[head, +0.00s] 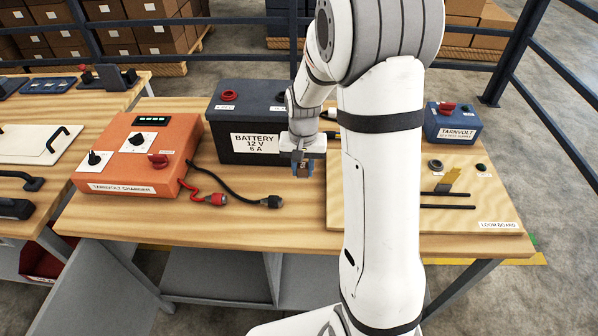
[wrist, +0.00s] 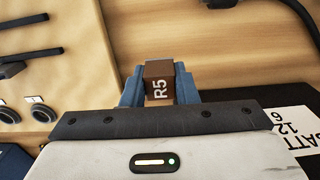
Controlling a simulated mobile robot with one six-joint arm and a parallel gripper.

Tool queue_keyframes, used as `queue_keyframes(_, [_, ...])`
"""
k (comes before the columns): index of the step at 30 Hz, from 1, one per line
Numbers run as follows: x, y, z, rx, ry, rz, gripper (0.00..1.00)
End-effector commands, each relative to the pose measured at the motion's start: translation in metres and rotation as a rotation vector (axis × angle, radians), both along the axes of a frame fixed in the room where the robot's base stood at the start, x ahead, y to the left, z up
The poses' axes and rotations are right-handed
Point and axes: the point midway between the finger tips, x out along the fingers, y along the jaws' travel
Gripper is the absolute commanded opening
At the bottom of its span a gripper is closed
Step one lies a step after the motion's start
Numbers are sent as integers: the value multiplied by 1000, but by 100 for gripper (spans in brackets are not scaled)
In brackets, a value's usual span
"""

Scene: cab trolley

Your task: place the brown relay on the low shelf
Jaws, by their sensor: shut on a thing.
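The brown relay (wrist: 159,84), marked R5, is between the blue fingers of my gripper (wrist: 160,92) in the wrist view. My gripper (head: 303,170) is shut on it. In the head view the brown relay (head: 304,171) shows only as a small patch between the fingertips, in front of the battery and left of the loom board. Whether it touches the tabletop is hard to tell. The low shelf (head: 215,277) appears to be the grey surface under the bench, partly hidden by the tabletop and my arm.
The dark battery (head: 262,145) stands close behind my gripper. The orange charger (head: 140,155) and its cable clips (head: 270,202) are to the left. The loom board (head: 470,215) and a blue Tarnvolt box (head: 452,122) are to the right. The bench's front edge (head: 240,243) is bare.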

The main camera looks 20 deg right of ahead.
Motion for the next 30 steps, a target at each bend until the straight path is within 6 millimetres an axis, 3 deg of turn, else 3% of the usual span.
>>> queue_keyframes(10, [0, 6, -41, 0, 1, 15, 5])
queue_keyframes(23, [1, 8, -50, 0, -1, 19, 5])
queue_keyframes(24, [1, 8, -48, 0, -1, 19, 30])
queue_keyframes(30, [1, 8, -48, 0, -1, 19, 46])
